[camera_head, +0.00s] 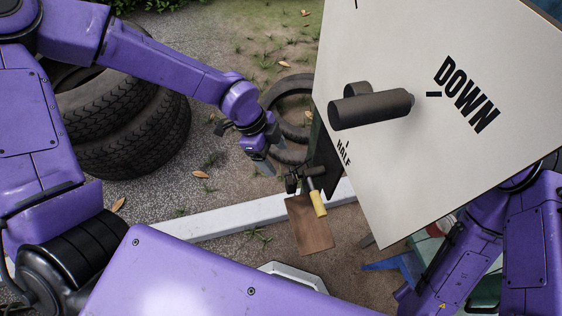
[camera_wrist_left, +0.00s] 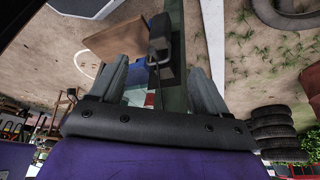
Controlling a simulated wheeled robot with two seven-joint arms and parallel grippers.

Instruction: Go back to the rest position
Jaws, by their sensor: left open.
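A large white panel (camera_head: 380,170) marked DOWN and HALF fills the right of the head view. A dark cylindrical lever (camera_head: 370,110) sticks out from its face. My left gripper (camera_head: 266,163) is open, left of the panel's edge, near a small dark fitting (camera_head: 305,174). In the left wrist view my left gripper (camera_wrist_left: 158,80) shows two spread fingers. A dark block with a metal loop (camera_wrist_left: 160,48) on a green bar (camera_wrist_left: 173,85) appears between them; I cannot tell whether they touch it. My right arm is at lower right; its gripper is not visible.
A brown board (camera_head: 310,225) and a yellow handle (camera_head: 317,203) are below the fitting. Stacked tires (camera_head: 135,125) stand at left, and another tire (camera_head: 285,95) lies behind my left gripper. A pale beam (camera_head: 230,217) crosses the ground. Gravel between the tires is open.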

